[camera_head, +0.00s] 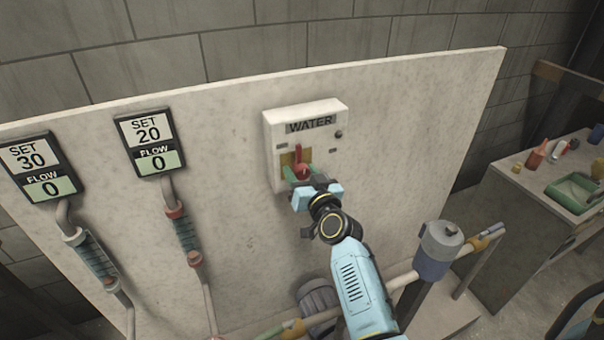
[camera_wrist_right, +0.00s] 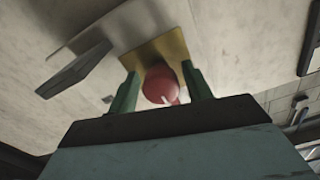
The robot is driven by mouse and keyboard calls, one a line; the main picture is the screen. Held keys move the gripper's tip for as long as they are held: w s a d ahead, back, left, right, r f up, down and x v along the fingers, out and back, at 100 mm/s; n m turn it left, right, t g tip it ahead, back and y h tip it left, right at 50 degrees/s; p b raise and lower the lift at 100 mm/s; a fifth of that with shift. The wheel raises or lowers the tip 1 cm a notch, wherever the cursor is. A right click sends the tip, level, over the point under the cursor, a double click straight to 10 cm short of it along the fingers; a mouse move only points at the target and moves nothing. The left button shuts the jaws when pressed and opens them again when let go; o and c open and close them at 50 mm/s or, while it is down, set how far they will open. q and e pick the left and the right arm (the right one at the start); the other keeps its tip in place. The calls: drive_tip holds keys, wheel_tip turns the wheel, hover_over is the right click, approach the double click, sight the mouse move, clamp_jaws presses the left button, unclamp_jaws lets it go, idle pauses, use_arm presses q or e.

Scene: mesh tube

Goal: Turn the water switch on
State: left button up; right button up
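The white WATER switch box (camera_head: 326,148) is fixed to the pale panel. It has a yellow plate, a red upright part and a red knob (camera_head: 303,172) low on its front. My right gripper (camera_head: 302,174) is at the box, in front of the knob. In the right wrist view the two green fingers (camera_wrist_right: 160,90) stand apart on either side of the round red knob (camera_wrist_right: 160,84), with a narrow gap at each side; contact is not clear. My left gripper is not in view.
Two displays, SET 30 (camera_head: 40,167) and SET 20 (camera_head: 148,143), both read FLOW 0, with pipes below them. A grey canister (camera_head: 439,251) and pipes stand below right of the box. A side table (camera_head: 520,178) with small items is at the far right.

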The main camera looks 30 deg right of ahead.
drive_tip(key=c, duration=0.8)
drive_tip(key=shift+o, duration=0.2)
drive_tip(key=shift+m, duration=0.3)
drive_tip(key=shift+r+m+p, duration=0.1)
drive_tip(key=shift+m+p, duration=0.5)
drive_tip(key=shift+m, duration=0.6)
drive_tip(key=m+p, duration=0.1)
drive_tip(key=m, duration=0.2)
drive_tip(key=shift+m, duration=0.4)
drive_tip(key=m+p, duration=0.1)
drive_tip(key=m, duration=0.4)
drive_tip(key=shift+a+r, duration=0.1)
drive_tip(key=m, duration=0.6)
drive_tip(key=shift+p, duration=0.35)
